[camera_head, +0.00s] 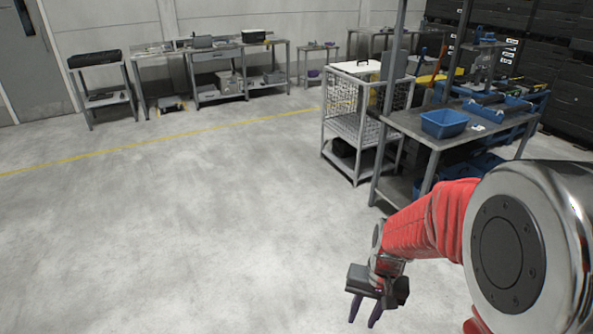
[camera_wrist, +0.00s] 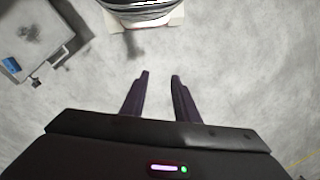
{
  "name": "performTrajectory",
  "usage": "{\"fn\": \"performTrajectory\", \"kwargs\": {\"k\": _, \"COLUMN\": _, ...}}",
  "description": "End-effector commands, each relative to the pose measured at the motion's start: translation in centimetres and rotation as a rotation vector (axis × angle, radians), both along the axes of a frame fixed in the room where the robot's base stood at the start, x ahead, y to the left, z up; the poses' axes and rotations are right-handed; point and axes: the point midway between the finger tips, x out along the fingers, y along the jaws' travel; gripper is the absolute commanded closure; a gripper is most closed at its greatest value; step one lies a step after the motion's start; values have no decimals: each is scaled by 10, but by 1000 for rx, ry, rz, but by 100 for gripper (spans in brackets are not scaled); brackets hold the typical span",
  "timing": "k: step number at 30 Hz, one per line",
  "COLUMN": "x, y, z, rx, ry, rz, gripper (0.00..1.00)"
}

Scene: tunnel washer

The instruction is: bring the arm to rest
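My gripper (camera_head: 364,311) hangs at the end of my red-sleeved arm in the lower right of the head view, pointing down above the bare concrete floor. In the wrist view its two dark fingers (camera_wrist: 160,90) stand apart with only floor between them. It is open and empty and touches nothing that I can see.
A wire-sided cart (camera_head: 362,128) and a workbench (camera_head: 400,122) with a blue bin (camera_head: 444,123) stand beyond my arm on the right. Tables (camera_head: 225,60) line the back wall. The floor (camera_head: 180,220) at left and centre is clear, crossed by a yellow line.

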Motion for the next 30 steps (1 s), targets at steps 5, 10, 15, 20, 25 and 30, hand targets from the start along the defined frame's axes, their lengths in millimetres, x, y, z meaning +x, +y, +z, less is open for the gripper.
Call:
{"fn": "performTrajectory", "kwargs": {"k": 5, "x": -20, "y": -1, "z": 32, "rx": -21, "ry": -25, "rz": 67, "gripper": 72}}
{"fn": "performTrajectory", "kwargs": {"k": 10, "x": -40, "y": -2, "z": 58, "rx": -43, "ry": -51, "rz": 120, "gripper": 72}}
{"fn": "performTrajectory", "kwargs": {"k": 15, "x": -57, "y": -4, "z": 83, "rx": -68, "ry": -87, "rz": 159, "gripper": 72}}
{"fn": "performTrajectory", "kwargs": {"k": 20, "x": -72, "y": -5, "z": 103, "rx": -91, "ry": -132, "rz": 182, "gripper": 72}}
{"fn": "performTrajectory", "kwargs": {"k": 25, "x": -84, "y": -6, "z": 124, "rx": -115, "ry": -195, "rz": 198, "gripper": 72}}
{"fn": "performTrajectory", "kwargs": {"k": 30, "x": -92, "y": -6, "z": 146, "rx": -137, "ry": -275, "rz": 209, "gripper": 72}}
